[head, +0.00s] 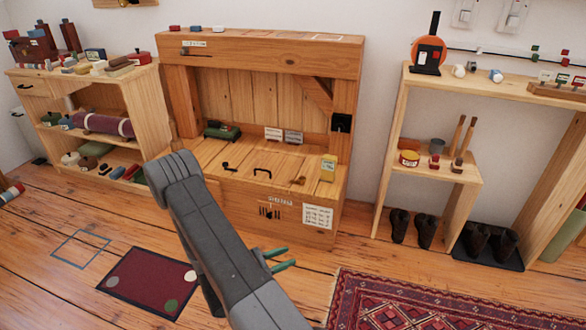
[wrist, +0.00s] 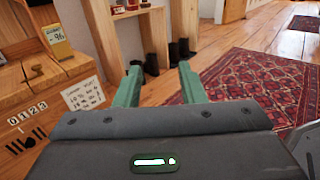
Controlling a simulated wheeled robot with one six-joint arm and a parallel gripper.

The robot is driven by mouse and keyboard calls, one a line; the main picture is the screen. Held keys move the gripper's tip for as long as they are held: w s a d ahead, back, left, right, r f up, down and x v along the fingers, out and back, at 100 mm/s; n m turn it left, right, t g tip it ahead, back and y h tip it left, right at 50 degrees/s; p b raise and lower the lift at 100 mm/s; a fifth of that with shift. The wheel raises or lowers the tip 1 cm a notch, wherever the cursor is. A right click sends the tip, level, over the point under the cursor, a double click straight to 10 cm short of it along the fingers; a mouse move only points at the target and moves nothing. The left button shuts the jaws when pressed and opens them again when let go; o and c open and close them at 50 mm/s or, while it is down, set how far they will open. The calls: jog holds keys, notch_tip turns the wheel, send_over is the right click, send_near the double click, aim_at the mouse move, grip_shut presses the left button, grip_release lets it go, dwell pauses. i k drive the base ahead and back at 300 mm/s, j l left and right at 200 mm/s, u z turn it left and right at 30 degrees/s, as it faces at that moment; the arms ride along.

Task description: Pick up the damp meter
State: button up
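A small yellow-green device with a pale label, which looks like the damp meter (head: 328,168), stands upright at the right front of the wooden bench (head: 225,166). In the wrist view the damp meter (wrist: 57,41) is at the upper left, with "96" on its face. My gripper (head: 281,258) is in front of the bench, lower than its top and apart from the meter. In the wrist view the green fingers of my gripper (wrist: 159,70) are spread with nothing between them.
Black handles (head: 262,170) and a green tool (head: 222,130) sit on the bench top. A shelf (head: 432,168) with boots (head: 424,230) below stands at the right. A patterned rug (head: 460,300) and a dark red mat (head: 148,281) lie on the floor.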

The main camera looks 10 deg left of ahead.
aim_at(328, 162)
jog(key=i+l+u, duration=0.55)
jog(key=l+u, duration=0.3)
jog(key=i+l+u, duration=0.25)
jog(key=l, duration=0.15)
jog(key=l+u, duration=0.3)
jog(key=i+l, duration=0.1)
jog(key=l, duration=0.4)
jog(key=i+l, duration=0.1)
jog(key=l, duration=0.4)
jog(key=i+l, duration=0.1)
jog(key=l, duration=0.45)
